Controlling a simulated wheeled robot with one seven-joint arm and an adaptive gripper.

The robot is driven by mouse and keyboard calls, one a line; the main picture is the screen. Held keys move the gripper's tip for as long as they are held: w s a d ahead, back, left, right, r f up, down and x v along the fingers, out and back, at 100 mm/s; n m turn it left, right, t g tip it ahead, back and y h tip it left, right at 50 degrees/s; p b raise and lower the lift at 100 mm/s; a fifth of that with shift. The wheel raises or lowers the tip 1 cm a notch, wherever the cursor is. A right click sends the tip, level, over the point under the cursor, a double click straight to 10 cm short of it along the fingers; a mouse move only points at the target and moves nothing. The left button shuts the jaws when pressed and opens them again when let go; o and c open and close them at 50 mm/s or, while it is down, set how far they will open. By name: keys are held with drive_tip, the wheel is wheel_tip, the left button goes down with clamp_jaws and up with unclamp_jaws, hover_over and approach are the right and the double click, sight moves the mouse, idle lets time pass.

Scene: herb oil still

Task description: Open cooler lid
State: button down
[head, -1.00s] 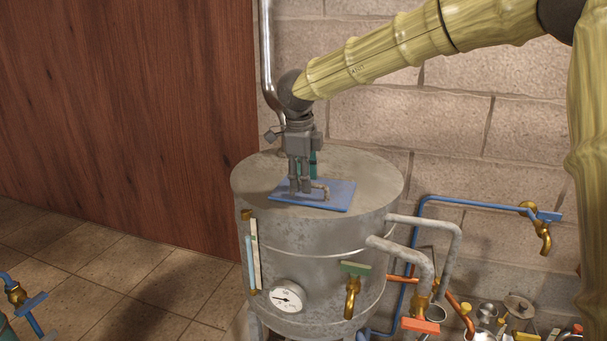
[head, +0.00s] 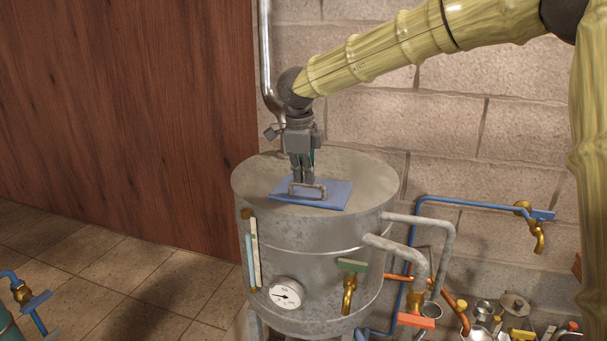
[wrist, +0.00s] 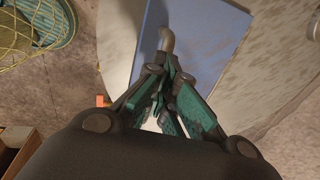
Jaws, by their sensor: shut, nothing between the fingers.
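The cooler is a grey metal drum (head: 345,235) in the middle of the head view. Its lid is a flat blue plate (head: 335,196) on the drum's top, lying closed, with a metal bar handle (head: 308,190) on it. My gripper (head: 303,178) points down just behind the handle, over the lid. In the wrist view the gripper's fingers (wrist: 172,75) are together and empty, and the handle (wrist: 167,38) shows just beyond the tips over the blue lid (wrist: 205,40). The wrist view hides part of the handle, and I cannot tell whether the fingers touch it.
A gauge (head: 286,294) and a brass tap (head: 349,290) sit on the drum's front. Grey pipes (head: 425,225) and a blue pipe (head: 470,202) run on the right. A vertical steel pipe (head: 267,60) stands behind my gripper. The floor at left is mostly free.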

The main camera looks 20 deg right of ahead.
drive_tip(key=shift+d+f, duration=0.1)
drive_tip(key=shift+d, duration=0.05)
drive_tip(key=c, duration=1.5)
unclamp_jaws()
drive_tip(key=shift+w, duration=0.15)
drive_tip(key=shift+w+d, duration=0.1)
drive_tip(key=shift+w, duration=0.05)
drive_tip(key=r, duration=0.4)
drive_tip(key=s+a+r, duration=0.1)
drive_tip(key=r, duration=0.3)
drive_tip(key=s+r, duration=0.1)
drive_tip(key=r, duration=0.3)
drive_tip(key=shift+a, duration=0.2)
drive_tip(key=shift+f, duration=0.1)
